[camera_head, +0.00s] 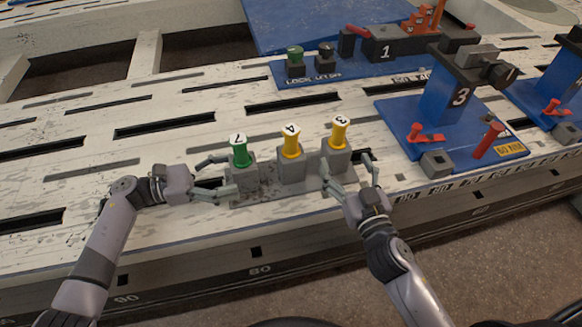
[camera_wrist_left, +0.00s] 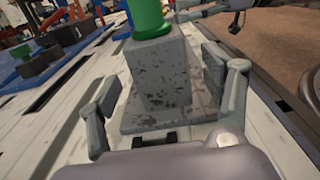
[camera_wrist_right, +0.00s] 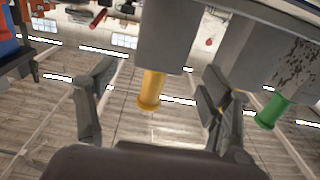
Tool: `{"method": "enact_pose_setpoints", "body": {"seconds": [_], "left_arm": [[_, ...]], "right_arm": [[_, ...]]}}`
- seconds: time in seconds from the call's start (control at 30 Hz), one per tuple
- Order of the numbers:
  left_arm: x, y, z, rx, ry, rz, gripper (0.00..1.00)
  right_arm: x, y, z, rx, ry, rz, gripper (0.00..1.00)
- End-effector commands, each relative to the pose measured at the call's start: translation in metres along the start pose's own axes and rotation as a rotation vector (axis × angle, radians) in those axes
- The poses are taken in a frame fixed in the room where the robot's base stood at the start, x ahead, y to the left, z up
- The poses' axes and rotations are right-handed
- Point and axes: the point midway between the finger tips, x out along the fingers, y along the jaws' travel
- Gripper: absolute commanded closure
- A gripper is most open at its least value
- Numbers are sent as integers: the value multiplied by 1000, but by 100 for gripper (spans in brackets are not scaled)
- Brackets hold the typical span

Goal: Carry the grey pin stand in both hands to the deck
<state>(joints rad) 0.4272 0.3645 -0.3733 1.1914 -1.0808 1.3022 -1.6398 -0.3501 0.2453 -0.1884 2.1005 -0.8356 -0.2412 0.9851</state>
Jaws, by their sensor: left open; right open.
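The grey pin stand (camera_head: 268,189) sits on the pale slotted bench near its front edge. Its three blocks carry a green pin (camera_head: 240,153) at the left and two yellow pins (camera_head: 291,145), (camera_head: 339,132). My left gripper (camera_head: 222,174) is open, its fingers on either side of the left block, which also shows in the left wrist view (camera_wrist_left: 160,75). My right gripper (camera_head: 347,166) is open around the right block, seen in the right wrist view (camera_wrist_right: 170,40). I cannot tell whether any finger touches. Which surface is the deck is unclear.
A small blue plate (camera_head: 347,72) with a green and a black knob lies behind the stand. A blue base (camera_head: 400,115) with an upright marked 3 stands to the right. The bench left of the stand is clear.

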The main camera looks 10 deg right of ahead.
Motion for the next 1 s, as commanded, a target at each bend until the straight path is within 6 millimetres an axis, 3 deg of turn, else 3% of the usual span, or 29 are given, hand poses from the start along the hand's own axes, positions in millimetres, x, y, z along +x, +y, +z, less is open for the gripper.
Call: {"method": "enact_pose_setpoints", "body": {"seconds": [0.1, 0.33, 0.73, 1.0], "left_arm": [[20, 0, 1, 0, -2, -1, 27], [42, 0, 0, 0, 0, 0, 27], [47, 0, 0, 0, 0, 0, 27], [47, 0, 0, 0, 0, 0, 44]], "right_arm": [[20, 0, -1, -3, 2, -1, 27], [42, 0, 0, -2, 1, 0, 27], [47, 0, 0, -1, -1, 1, 27], [47, 0, 0, -1, -1, 1, 44]]}}
